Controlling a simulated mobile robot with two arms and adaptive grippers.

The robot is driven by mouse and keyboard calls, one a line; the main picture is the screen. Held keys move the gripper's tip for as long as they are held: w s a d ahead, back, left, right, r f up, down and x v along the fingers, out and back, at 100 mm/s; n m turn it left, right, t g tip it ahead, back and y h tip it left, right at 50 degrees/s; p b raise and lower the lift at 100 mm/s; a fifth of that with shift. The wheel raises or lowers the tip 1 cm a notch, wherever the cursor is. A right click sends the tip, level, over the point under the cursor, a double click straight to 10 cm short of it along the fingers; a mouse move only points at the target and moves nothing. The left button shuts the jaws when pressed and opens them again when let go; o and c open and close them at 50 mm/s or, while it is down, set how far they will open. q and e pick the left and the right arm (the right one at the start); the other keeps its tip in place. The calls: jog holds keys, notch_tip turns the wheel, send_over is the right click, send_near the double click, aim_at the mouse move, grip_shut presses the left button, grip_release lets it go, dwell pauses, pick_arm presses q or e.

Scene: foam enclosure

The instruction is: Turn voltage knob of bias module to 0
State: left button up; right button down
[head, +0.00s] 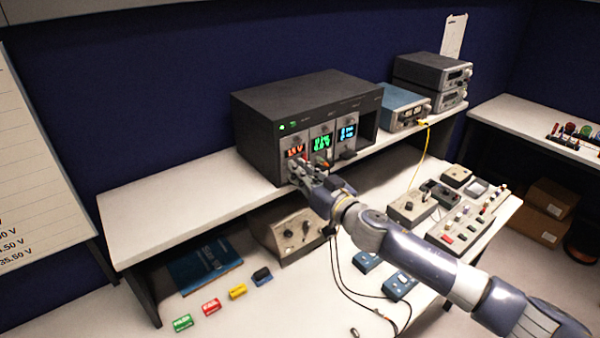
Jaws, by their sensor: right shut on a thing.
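A dark instrument rack (262,136) stands on the raised shelf and holds three modules side by side. The left module (292,139) has a red display (295,151) that seems to read about 1.5 V. The middle display (322,142) is green and the right one (347,132) is blue; their digits are too small to read surely. My right gripper (297,172) is at the lower front of the left module, shut on what appears to be its voltage knob. The fingers hide the knob, so its pointer angle cannot be seen. My left gripper is not in view.
A blue instrument (402,107) and two stacked grey units (430,80) stand right of the rack. A sloped box with knobs (290,232) sits below the shelf. Several small coloured blocks and a control panel (468,222) lie on the lower bench. The shelf's left end is clear.

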jog(key=shift+n, duration=2.1)
jog(key=c, duration=1.6)
grip_release()
jog(key=shift+s, duration=0.1)
jog(key=v, duration=1.2)
jog(key=shift+f, duration=0.1)
